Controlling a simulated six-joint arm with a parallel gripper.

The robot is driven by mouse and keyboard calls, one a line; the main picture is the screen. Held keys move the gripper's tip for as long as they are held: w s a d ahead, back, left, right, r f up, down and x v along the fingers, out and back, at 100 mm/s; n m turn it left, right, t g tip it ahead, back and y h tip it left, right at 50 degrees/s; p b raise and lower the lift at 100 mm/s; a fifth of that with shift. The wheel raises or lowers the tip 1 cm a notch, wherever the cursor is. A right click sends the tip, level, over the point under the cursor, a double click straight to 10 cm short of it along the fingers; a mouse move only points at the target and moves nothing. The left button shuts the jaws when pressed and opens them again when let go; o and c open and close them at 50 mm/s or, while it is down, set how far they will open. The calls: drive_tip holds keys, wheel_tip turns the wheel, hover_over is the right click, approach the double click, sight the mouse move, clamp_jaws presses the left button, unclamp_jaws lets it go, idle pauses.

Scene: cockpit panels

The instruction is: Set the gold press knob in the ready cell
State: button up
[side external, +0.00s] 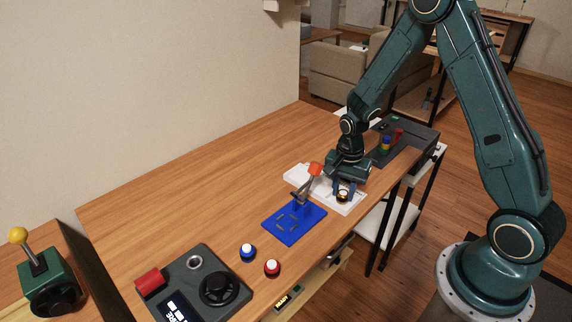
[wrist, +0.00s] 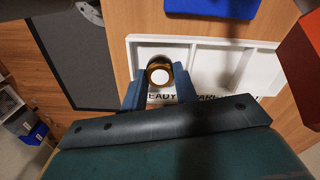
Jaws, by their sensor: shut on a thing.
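The gold press knob (wrist: 158,76), a gold ring with a white top, sits between the two fingers of my gripper (wrist: 160,82) in the wrist view. My gripper is shut on it. The knob lies over the left cell, labelled READY, of the white tray (wrist: 222,44); I cannot tell whether it touches the cell floor. In the side view my gripper (side external: 345,187) points down at the near right end of the tray (side external: 292,174), with the knob (side external: 342,197) low between its fingers. The fingers and palm hide part of the tray and its labels.
A blue panel (side external: 283,230) with an orange-red lever (side external: 315,169) stands close left of my gripper. A dark grey panel (side external: 420,136) with coloured pieces lies behind. Blue (side external: 247,252) and red (side external: 272,268) buttons and a grey console (side external: 195,264) are nearer the camera.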

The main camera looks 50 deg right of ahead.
sight(343, 193)
drive_tip(key=shift+f, duration=0.1)
drive_tip(key=o, duration=0.8)
wheel_tip(343, 193, up, 12)
drive_tip(key=shift+r, duration=0.2)
idle(0.8)
